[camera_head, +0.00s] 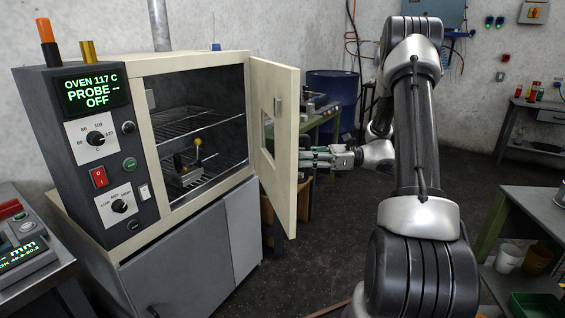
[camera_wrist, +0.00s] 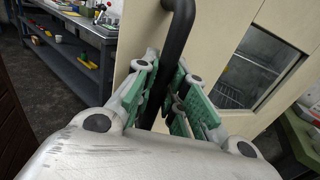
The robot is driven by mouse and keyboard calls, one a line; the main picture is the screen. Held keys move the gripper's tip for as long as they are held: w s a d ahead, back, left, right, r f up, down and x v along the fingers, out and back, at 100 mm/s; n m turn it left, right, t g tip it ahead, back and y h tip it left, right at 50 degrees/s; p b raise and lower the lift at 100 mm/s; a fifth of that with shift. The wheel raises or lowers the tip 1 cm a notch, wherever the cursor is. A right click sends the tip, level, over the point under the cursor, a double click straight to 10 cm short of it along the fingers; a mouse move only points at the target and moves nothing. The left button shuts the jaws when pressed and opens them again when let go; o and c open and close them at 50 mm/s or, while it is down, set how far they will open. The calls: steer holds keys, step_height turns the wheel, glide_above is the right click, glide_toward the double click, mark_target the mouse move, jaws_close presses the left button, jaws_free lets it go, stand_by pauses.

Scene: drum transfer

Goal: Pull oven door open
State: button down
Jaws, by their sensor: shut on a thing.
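The oven (camera_head: 143,110) stands at the left in the head view, with its cream door (camera_head: 284,195) swung wide open on the right side. Racks (camera_head: 190,122) show inside. In the wrist view the door (camera_wrist: 222,40) fills the upper middle, with its window and a black bar handle (camera_wrist: 178,38). My gripper (camera_wrist: 170,98) is shut on the handle, one green-padded finger on each side of the bar. In the head view my gripper (camera_head: 310,158) is at the door's outer face, to the right of its edge; the handle is hidden there.
A small device with a yellow knob (camera_head: 198,144) sits on the lower rack. A blue drum (camera_head: 332,88) and a green-framed bench stand behind the door. A bench (camera_head: 540,200) with cups below is at the right. Dark floor is free in the middle.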

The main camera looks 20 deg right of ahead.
steer(key=w+d, duration=0.2)
steer(key=d, duration=1.3)
steer(key=shift+w+d, duration=0.2)
steer(key=shift+f, duration=0.1)
steer(key=c, duration=1.5)
jaws_free()
steer(key=shift+o, duration=0.2)
steer(key=v, duration=0.7)
steer(key=shift+d, duration=0.2)
